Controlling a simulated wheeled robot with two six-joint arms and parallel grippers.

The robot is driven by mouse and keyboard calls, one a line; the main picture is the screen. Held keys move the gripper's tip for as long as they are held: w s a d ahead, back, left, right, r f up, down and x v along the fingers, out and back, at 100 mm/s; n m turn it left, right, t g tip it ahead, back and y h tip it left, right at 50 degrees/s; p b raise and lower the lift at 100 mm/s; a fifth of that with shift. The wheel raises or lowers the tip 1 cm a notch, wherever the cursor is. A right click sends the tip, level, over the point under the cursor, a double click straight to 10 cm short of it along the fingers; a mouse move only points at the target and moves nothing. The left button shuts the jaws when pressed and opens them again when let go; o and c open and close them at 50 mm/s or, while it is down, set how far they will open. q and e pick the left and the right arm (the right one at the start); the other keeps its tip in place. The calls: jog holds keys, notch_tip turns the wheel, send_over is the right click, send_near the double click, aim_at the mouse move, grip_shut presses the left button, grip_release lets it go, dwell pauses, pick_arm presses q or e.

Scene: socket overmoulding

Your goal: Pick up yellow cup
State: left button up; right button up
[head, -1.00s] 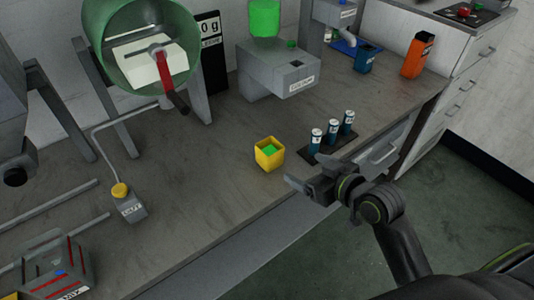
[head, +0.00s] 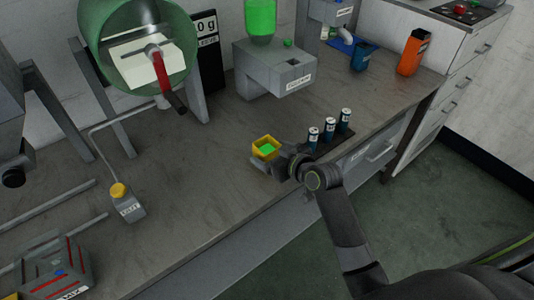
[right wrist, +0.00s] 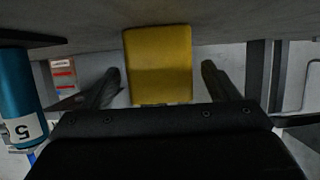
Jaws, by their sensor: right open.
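The yellow cup (head: 264,143) is square with green contents and stands upright on the grey bench near its front edge. In the right wrist view the yellow cup (right wrist: 160,62) shows between the two fingers, with a visible gap on each side. My right gripper (head: 266,164) is open and low at the front of the cup; it hides the cup's lower part in the head view. The right gripper (right wrist: 159,85) shows both dark fingers apart in the wrist view. My left gripper is not in view.
Several blue-labelled cylinders (head: 329,135) stand on a dark mat just right of the cup; one cylinder (right wrist: 18,100) is close at the left in the wrist view. A grey dispenser (head: 285,75) stands behind. A yellow-button box (head: 128,205) is left. Bench between is clear.

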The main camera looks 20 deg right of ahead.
aim_at(267, 153)
jog(key=shift+x, duration=1.35)
jog(key=c, duration=1.1)
